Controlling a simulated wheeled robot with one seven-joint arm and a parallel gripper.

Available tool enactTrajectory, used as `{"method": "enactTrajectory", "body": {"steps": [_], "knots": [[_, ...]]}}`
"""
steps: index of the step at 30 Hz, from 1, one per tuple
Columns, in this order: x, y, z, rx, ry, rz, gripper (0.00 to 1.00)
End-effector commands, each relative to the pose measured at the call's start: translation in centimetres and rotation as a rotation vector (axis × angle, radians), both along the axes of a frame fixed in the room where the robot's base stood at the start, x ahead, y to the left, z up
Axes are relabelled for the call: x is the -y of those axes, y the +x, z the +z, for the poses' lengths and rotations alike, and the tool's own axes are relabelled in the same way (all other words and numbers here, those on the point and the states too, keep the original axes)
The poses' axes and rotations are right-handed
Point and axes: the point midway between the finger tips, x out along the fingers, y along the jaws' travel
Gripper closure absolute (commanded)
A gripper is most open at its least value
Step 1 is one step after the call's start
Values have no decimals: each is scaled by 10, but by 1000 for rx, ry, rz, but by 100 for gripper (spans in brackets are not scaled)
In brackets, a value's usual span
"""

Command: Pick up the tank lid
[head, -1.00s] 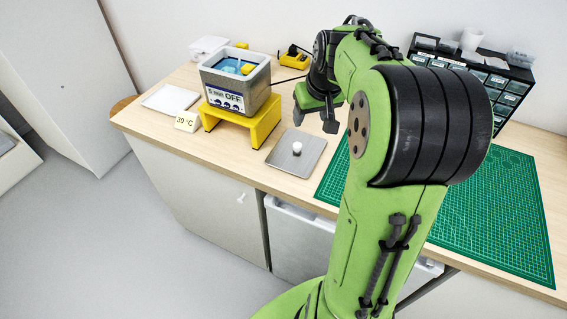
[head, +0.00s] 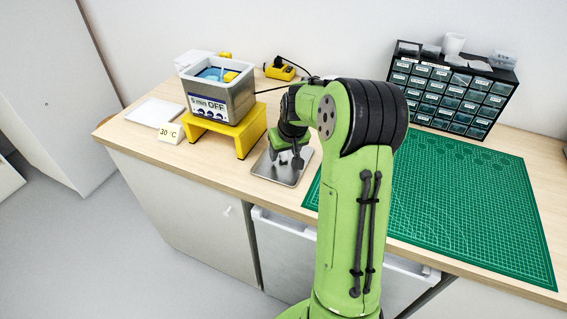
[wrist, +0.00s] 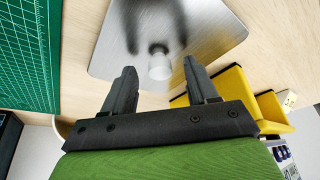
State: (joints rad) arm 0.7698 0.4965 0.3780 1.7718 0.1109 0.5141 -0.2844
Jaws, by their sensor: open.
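The tank lid (head: 268,168) is a flat, square metal plate lying on the bench, just right of the yellow stand. It also shows in the wrist view (wrist: 205,35), where its pale round knob (wrist: 160,66) stands near the middle. My gripper (head: 285,163) is over the lid in the head view and hides its knob. In the wrist view my gripper (wrist: 165,82) is open and empty, with its two dark fingers apart. The knob appears just beyond the fingertips, roughly between them. The fingers do not touch it.
The metal tank (head: 235,100), with blue liquid inside, stands on the yellow stand (head: 248,142) close left of my gripper. A white tray (head: 150,113) and a 30 °C card (head: 171,134) lie further left. A green cutting mat (head: 460,200) and a drawer cabinet (head: 447,95) are right.

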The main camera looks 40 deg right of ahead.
Motion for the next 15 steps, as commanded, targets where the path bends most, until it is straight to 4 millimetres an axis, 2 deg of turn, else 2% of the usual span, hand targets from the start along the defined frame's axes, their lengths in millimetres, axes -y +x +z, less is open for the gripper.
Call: {"method": "enactTrajectory", "body": {"steps": [2,8,15], "knots": [[0,3,-6,1,-1,1,42],[1,3,-5,2,-1,1,43],[1,3,-5,2,-1,1,80]]}}
